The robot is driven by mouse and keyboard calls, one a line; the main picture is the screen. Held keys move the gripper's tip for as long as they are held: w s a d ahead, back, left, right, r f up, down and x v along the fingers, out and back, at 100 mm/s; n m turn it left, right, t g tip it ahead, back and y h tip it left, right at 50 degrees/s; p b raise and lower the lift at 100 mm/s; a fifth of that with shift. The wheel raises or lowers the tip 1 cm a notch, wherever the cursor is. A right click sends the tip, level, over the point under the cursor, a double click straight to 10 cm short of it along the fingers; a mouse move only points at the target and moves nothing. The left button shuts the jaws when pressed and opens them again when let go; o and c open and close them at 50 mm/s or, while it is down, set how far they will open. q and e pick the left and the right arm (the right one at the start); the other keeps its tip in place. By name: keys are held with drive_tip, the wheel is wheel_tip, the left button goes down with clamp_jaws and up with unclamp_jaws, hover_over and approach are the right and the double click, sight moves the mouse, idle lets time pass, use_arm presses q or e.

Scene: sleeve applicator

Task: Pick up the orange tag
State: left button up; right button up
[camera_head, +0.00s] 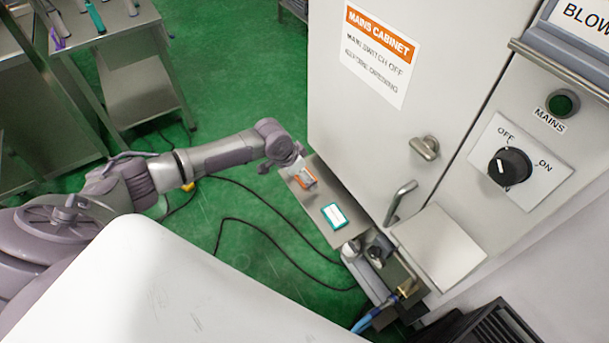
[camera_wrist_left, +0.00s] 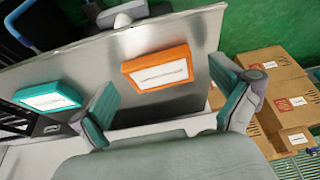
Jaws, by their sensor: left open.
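The orange tag (camera_head: 305,179) lies on a small metal shelf (camera_head: 318,201) beside the mains cabinet. In the left wrist view the orange tag (camera_wrist_left: 158,69) has a white label and sits ahead of and between my open fingers. My left gripper (camera_head: 288,162) is at the far end of the shelf, close to the tag; its teal-padded fingers (camera_wrist_left: 165,102) are apart with nothing between them. A teal tag (camera_head: 335,215) with a white label lies on the same shelf, nearer the front, and also shows in the left wrist view (camera_wrist_left: 52,95). My right gripper is not seen.
The mains cabinet (camera_head: 375,120) with door handles and a rotary switch (camera_head: 510,166) stands right of the shelf. Cardboard boxes (camera_wrist_left: 275,100) show in the wrist view. Black cables (camera_head: 260,245) lie on the green floor. A metal table (camera_head: 105,30) stands at upper left.

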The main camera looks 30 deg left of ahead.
use_arm(q)
drive_tip(key=shift+c, duration=0.2)
drive_tip(key=c, duration=1.1)
drive_tip(key=shift+o, duration=0.2)
drive_tip(key=shift+r, duration=0.1)
